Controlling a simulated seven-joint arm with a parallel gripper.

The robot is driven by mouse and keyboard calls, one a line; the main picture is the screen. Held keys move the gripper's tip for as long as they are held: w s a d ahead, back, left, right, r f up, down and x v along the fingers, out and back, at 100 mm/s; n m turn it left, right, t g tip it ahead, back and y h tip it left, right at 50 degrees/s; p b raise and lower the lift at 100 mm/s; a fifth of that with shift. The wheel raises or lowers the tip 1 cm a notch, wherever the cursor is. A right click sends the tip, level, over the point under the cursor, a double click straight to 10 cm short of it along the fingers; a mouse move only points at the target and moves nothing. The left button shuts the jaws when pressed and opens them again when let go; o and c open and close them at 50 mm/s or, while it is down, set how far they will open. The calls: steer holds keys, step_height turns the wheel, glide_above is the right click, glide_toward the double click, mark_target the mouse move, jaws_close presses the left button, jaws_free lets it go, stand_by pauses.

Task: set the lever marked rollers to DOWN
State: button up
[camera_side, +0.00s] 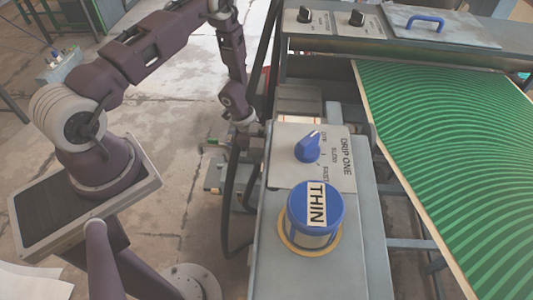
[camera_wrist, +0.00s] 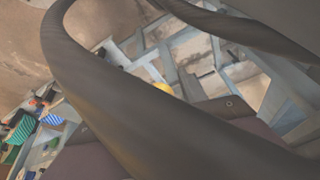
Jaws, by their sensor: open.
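No lever marked rollers can be made out in either view. In the side view my arm reaches down behind the left edge of the grey control box, and my gripper (camera_side: 244,127) shows only in part there, small and dark. Its fingertips are hidden or too small to make out. I see nothing held in it. In the wrist view, thick dark curved bands, probably hoses, cross close to the lens and cover much of the picture.
A green ridged plate (camera_side: 450,140) lies right. Black knobs (camera_side: 357,18) and a blue handle (camera_side: 426,20) sit behind.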

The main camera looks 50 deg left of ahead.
steer(key=shift+c, duration=0.4)
jaws_close()
stand_by(1.1)
